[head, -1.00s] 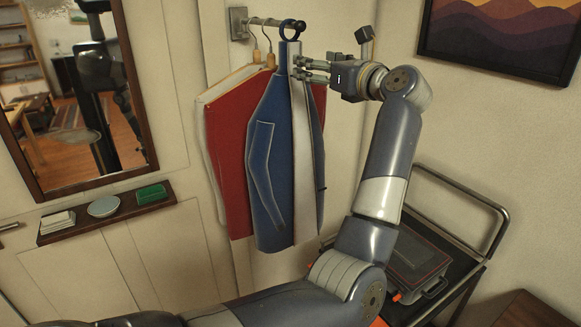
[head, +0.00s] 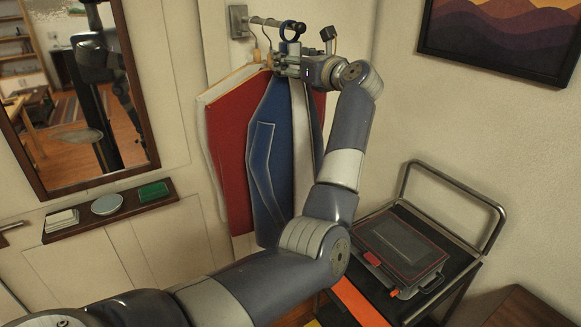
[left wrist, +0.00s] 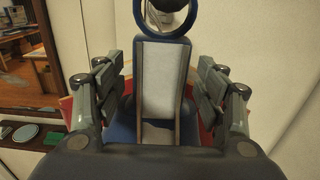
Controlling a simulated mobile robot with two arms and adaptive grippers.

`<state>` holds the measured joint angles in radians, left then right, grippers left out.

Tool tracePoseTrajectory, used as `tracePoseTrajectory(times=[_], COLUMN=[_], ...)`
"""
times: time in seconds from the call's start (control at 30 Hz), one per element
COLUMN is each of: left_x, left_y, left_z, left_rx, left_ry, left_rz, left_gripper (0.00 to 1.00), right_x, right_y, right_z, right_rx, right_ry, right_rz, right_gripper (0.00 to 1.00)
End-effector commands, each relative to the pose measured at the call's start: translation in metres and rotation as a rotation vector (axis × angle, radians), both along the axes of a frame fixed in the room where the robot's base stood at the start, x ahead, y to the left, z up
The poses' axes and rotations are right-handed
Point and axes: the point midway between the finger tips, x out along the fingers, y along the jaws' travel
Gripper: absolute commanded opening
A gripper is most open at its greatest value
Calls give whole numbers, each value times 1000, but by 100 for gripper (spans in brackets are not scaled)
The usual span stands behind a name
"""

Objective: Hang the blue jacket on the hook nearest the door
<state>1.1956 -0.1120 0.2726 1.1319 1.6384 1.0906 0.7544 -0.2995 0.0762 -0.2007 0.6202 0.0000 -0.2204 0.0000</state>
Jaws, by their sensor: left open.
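The blue jacket (head: 268,112), with a pale panel, hangs upright below the wall rail (head: 264,21). A dark blue ring (head: 292,31) tops it beside the rail's black ball end; in the left wrist view the ball shows inside the ring (left wrist: 186,30). I cannot tell whether the rail passes through the ring. My left gripper (head: 281,64) is at the jacket's top, just below the ring. In the left wrist view my left gripper (left wrist: 160,84) is open, its fingers apart on both sides of the jacket's narrow top. My right gripper is not in view.
A red garment (head: 226,125) on a hanger hangs close on the left. A mirror (head: 147,120) and a small shelf (head: 72,223) are on the panelled left side. A black cart (head: 383,222) carrying a case (head: 399,250) stands right, with a framed picture (head: 425,48) above.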

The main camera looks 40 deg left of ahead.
Motion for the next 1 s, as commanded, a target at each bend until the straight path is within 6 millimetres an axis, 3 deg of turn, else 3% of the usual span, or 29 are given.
tracePoseTrajectory(times=[0.17, 0.4, 1.0], left_x=[0, 0, 0], left_y=[0, 0, 0], left_z=[0, 0, 14], left_rx=[0, 0, 2], left_ry=[0, 0, -3], left_rz=[0, 0, 0], left_gripper=[65, 13, 11], right_x=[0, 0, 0], right_y=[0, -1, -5], right_z=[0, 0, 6], right_rx=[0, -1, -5], right_ry=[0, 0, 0], right_rz=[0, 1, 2], right_gripper=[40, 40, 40])
